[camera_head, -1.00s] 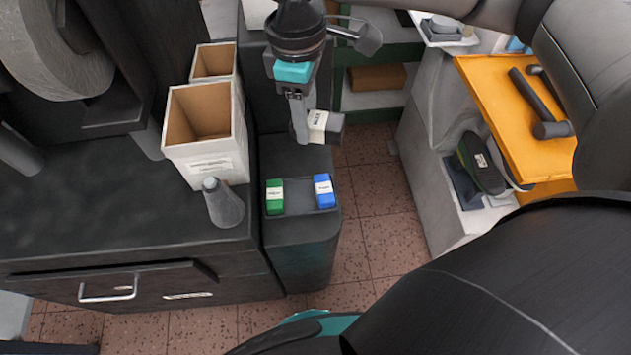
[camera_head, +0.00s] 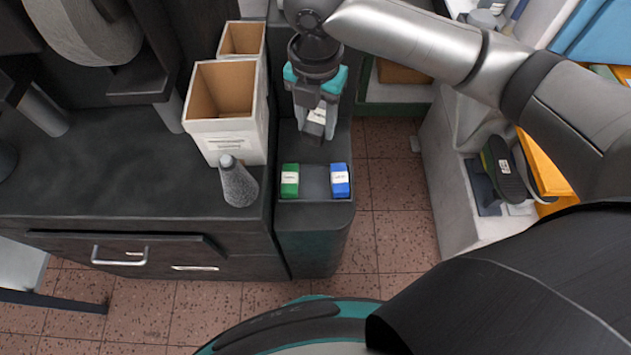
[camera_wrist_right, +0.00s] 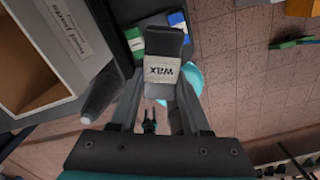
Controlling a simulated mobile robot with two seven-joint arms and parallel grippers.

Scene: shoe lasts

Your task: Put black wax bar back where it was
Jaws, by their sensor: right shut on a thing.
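The black wax bar (camera_head: 317,119), dark with a pale label, is held in my right gripper (camera_head: 318,112). In the right wrist view the bar (camera_wrist_right: 163,50) shows its label reading "wax" between the two fingers of the gripper (camera_wrist_right: 158,95). The gripper is shut on it, above the dark stand and behind the shallow tray (camera_head: 315,188). In the tray, a green bar (camera_head: 290,181) lies at the left and a blue bar (camera_head: 339,181) at the right. The tray's middle between them is bare. My left gripper is not in view.
White open boxes (camera_head: 226,140) and a grey cone-shaped bottle (camera_head: 238,184) stand on the dark bench, left of the tray. Tiled floor lies right of the stand. A pale shelf unit with a dark shoe-like item (camera_head: 506,168) stands farther right.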

